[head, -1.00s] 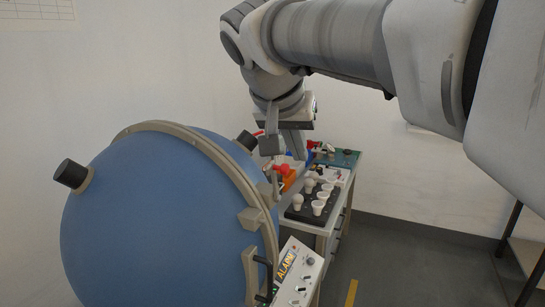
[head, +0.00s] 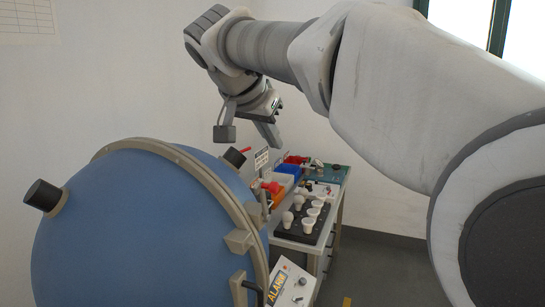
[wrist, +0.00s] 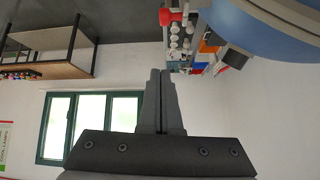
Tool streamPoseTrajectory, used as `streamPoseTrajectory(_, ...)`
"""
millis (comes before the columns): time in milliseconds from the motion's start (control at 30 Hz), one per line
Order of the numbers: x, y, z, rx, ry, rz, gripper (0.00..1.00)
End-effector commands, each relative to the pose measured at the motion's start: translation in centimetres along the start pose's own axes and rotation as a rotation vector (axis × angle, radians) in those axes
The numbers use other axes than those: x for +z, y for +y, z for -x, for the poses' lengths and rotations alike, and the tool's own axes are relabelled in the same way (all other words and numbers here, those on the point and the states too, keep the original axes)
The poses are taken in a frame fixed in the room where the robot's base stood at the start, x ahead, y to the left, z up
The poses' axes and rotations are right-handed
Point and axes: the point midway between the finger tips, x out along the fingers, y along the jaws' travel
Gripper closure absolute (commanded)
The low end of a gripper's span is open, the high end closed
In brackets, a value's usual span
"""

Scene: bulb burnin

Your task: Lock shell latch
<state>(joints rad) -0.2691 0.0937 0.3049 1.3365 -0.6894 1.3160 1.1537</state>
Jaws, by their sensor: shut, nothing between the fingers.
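The large blue round shell (head: 130,240) with a beige flange ring (head: 215,190) fills the lower left of the head view. It also shows at the top right of the wrist view (wrist: 265,35). Beige blocks (head: 239,241) sit on the ring's right side. A red-ended lever (head: 271,187) stands at the ring's right edge; whether it is the latch, and how it is set, I cannot tell. My gripper (head: 276,146) is shut and empty, raised above and beyond the shell, apart from it. Its closed fingers show in the wrist view (wrist: 160,72).
An alarm box (head: 290,283) stands at the shell's lower right. Behind is a bench with a dark tray (head: 302,233) of several white bulbs, and orange and blue bins (head: 288,170). A wooden shelf (wrist: 55,58) and window (wrist: 90,125) show in the wrist view.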

Motion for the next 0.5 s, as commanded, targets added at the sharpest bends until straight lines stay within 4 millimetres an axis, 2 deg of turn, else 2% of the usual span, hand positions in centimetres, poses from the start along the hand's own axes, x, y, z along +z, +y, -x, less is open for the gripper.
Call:
streamPoseTrajectory(400,0.0,0.1,-8.5,0.005,-0.004,-0.001,1.0)
streamPoseTrajectory(467,0.1,0.2,-9.6,0.005,-0.004,0.0,1.0)
streamPoseTrajectory(500,0.9,0.0,-8.8,-0.001,0.0,0.002,1.0)
